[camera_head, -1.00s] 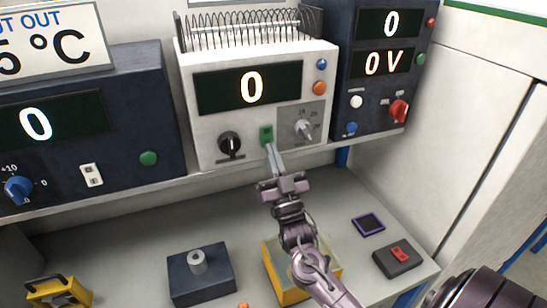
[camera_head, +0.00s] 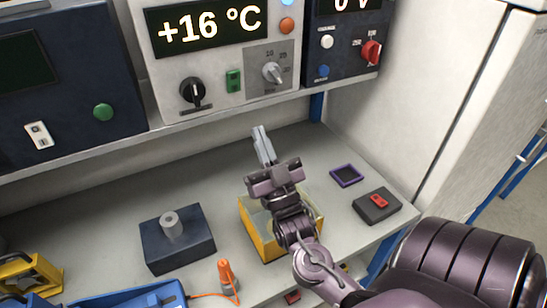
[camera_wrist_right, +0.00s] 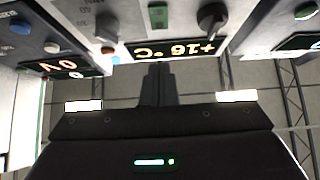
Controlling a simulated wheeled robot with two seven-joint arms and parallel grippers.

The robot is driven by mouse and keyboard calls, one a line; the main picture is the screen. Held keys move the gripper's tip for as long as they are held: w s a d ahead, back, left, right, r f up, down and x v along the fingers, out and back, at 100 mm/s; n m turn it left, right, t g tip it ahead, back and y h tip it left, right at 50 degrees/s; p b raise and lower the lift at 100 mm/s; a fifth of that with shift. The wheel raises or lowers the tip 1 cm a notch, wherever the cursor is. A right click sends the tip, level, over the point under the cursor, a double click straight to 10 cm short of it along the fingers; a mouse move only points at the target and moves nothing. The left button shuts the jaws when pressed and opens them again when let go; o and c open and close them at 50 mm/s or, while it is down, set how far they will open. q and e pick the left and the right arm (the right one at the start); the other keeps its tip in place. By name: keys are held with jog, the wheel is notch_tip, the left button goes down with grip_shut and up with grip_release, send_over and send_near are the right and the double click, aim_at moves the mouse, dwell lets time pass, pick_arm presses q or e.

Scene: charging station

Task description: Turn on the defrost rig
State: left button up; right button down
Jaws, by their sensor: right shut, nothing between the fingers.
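The white instrument (camera_head: 208,60) on the shelf shows "+16 °C" on its lit display (camera_head: 210,22). Its front has a black knob (camera_head: 193,92), a green rocker switch (camera_head: 233,80) and a grey selector knob (camera_head: 271,72). The display, upside down, also shows in the right wrist view (camera_wrist_right: 172,49), with the green switch (camera_wrist_right: 158,15). My right gripper (camera_head: 262,135) is shut and empty, below and in front of the green switch and apart from the panel. My left gripper is not in view.
A dark unit (camera_head: 345,35) with a red knob stands right of the white one, another dark unit (camera_head: 70,105) left. On the bench are a yellow tray (camera_head: 262,246) under my right arm, a dark block (camera_head: 177,245), an orange-handled tool (camera_head: 227,275) and a red-switch box (camera_head: 377,206).

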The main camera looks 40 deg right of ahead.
jog(key=shift+y, duration=0.3)
jog(key=shift+s+a+b, duration=0.2)
jog(key=shift+s, duration=0.7)
jog(key=shift+s+a+b, duration=0.2)
jog(key=shift+s+a, duration=0.05)
jog(key=shift+s, duration=0.65)
jog(key=shift+s+a+b, duration=0.2)
jog(key=shift+s, duration=0.7)
